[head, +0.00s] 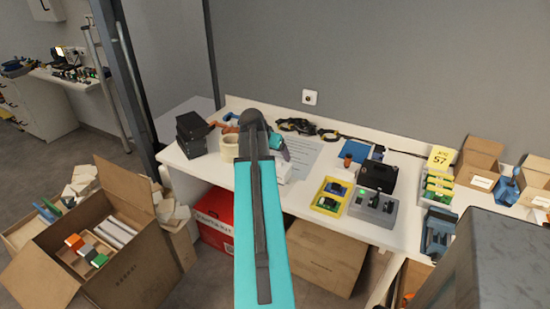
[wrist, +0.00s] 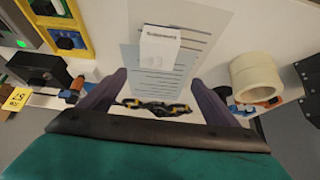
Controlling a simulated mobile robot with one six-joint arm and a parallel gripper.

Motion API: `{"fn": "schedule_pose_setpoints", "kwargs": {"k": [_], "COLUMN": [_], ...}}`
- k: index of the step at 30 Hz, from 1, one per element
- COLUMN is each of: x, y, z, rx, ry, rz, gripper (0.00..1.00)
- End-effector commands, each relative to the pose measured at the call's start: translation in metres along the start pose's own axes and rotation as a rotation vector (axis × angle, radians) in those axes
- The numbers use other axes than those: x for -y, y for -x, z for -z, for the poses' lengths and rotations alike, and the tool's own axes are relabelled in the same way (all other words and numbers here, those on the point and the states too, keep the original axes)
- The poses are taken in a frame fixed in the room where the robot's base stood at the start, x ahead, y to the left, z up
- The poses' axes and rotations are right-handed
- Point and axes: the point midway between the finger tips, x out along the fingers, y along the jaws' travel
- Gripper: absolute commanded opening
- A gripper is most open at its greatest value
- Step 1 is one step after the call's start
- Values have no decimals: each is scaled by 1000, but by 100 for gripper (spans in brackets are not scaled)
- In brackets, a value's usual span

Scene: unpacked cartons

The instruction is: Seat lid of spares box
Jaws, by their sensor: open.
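A small white box (wrist: 160,47) with a line of dark print lies on a printed sheet (wrist: 205,28) in the wrist view. Its print is too small to read, so I cannot tell if it is the spares box, and I cannot make out a separate lid. In the head view a white box (head: 284,172) shows partly behind my arm. My gripper (wrist: 158,82) is open, its two dark fingers apart with nothing between them. In the wrist view the white box appears beyond the fingertips, not touched. In the head view my arm hides most of the gripper.
Tape rolls (wrist: 257,77) stand to the right in the wrist view. Yellow trays (head: 330,197), a grey switch box (head: 374,206) and a black box (head: 377,176) stand right of the sheet. Dark stacked boxes (head: 191,134) are at left. Goggles (head: 296,126) lie near the wall.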

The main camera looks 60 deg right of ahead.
Motion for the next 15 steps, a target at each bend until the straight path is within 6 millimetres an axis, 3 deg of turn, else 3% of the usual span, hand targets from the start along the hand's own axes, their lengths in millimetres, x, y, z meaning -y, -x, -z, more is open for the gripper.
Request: {"fn": "schedule_pose_setpoints", "kwargs": {"k": [9, 15], "x": [0, 0], "y": [35, 45], "z": [0, 0], "rx": [-1, -1], "ry": [0, 0], "rz": [0, 0], "gripper": [83, 83]}}
